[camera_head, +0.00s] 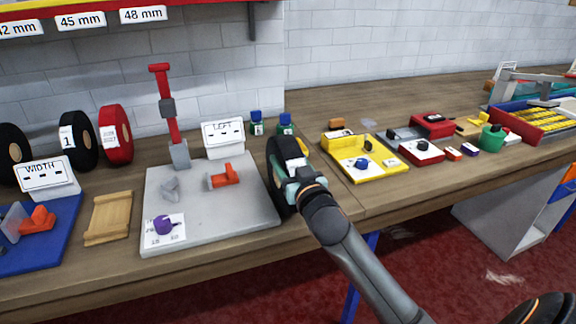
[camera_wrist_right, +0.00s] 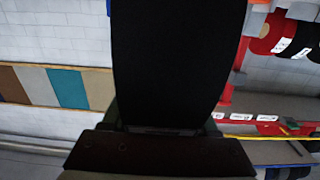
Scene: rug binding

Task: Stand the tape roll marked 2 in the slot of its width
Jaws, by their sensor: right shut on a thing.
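My right gripper (camera_head: 303,187) is shut on a black tape roll (camera_head: 281,172), gripping its near right side. The roll stands upright at the right edge of the grey board. In the right wrist view the black roll (camera_wrist_right: 180,60) fills the middle, above the gripper (camera_wrist_right: 160,130). Width labels of 45 mm (camera_head: 80,20) and 48 mm (camera_head: 143,14) and a partly cut-off one ending in 2 mm sit on the upper left shelf edge. The slots are not visible. My left gripper is out of view.
At left stand a black roll marked 1 (camera_head: 78,140), a red roll (camera_head: 116,134) and another black roll (camera_head: 12,152). The grey board (camera_head: 215,225) carries a purple knob and orange clamp. A yellow tray (camera_head: 345,170) lies close right of my gripper.

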